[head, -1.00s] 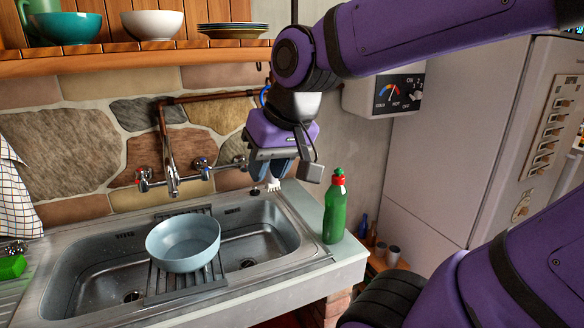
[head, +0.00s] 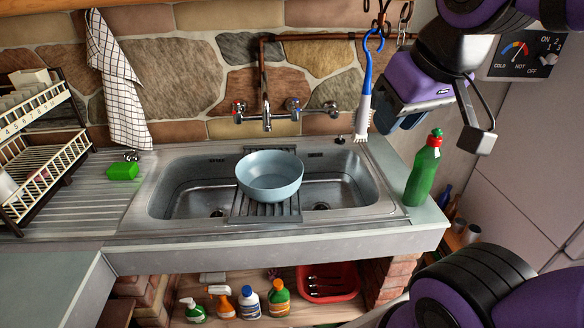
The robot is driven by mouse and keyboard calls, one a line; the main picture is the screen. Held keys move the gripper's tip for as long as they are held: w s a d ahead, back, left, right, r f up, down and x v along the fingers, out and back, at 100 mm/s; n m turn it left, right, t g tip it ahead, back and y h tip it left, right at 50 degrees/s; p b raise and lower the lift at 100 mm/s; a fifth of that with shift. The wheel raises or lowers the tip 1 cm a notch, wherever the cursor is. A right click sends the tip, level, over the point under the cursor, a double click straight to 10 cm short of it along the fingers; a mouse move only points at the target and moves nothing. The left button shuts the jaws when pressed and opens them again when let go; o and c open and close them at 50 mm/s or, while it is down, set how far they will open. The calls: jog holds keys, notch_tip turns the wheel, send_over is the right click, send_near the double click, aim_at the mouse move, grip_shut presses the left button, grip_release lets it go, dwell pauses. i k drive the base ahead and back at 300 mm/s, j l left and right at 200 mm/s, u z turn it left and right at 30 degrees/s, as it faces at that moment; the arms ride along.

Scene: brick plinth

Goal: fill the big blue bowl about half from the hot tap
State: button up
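The big blue bowl (head: 270,177) is pale blue and stands upright on a slatted rack (head: 262,208) across the middle of the sink. Its visible inside looks empty. The tap's spout (head: 266,122) hangs at the wall behind the bowl, with no water stream visible. A red-marked tap handle (head: 238,108) is left of the spout and a blue-marked handle (head: 293,105) is right of it. My gripper (head: 390,128) is to the right of the taps, beside a hanging brush and apart from the bowl. Its fingers are mostly hidden, so I cannot see their opening.
A blue-and-white brush (head: 366,85) hangs near my gripper. A green bottle (head: 423,172) with a red cap stands on the right counter.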

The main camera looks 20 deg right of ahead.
aim_at(236, 105)
jog(key=i+u, duration=0.1)
jog(key=u, duration=0.25)
jog(key=i+j+u, duration=0.1)
jog(key=u, duration=0.25)
jog(key=i+u, duration=0.15)
jog(key=u, duration=0.2)
